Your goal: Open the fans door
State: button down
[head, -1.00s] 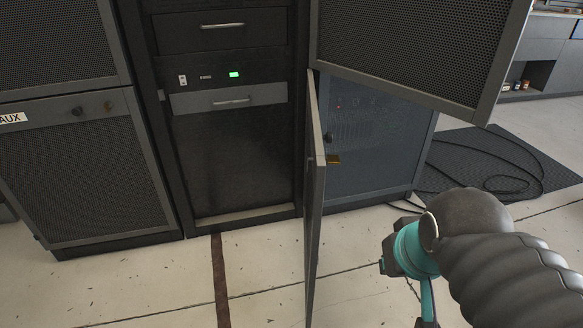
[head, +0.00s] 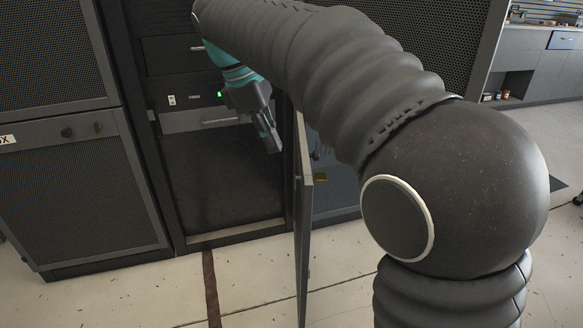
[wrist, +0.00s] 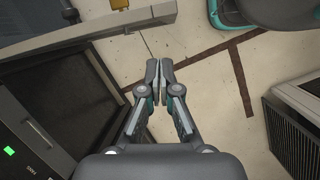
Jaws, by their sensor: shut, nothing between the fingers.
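A lower rack door (head: 304,225) stands swung out from the middle rack, seen nearly edge-on in the head view. A brass-coloured latch piece (head: 320,178) shows beside it. My gripper (head: 274,147) is in front of the rack's open lower bay (head: 222,185), left of the swung-out door. In the wrist view my gripper (wrist: 159,70) has its fingers together and empty. The door's edge (wrist: 95,38) crosses the upper left there, apart from the fingertips.
A drawer with a handle (head: 222,121) and a green light (head: 220,95) are on the middle rack. A closed mesh cabinet (head: 85,190) stands left. Floor in front is clear.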

jog(key=w+a+n, duration=0.1)
jog(key=a, duration=0.2)
jog(key=b, duration=0.3)
send_near(304, 210)
jog(key=w+a+f, duration=0.3)
jog(key=w, duration=0.1)
jog(key=d, duration=0.3)
jog(key=shift+w+d+f+n+h, duration=0.2)
jog(key=shift+d+n+h, duration=0.2)
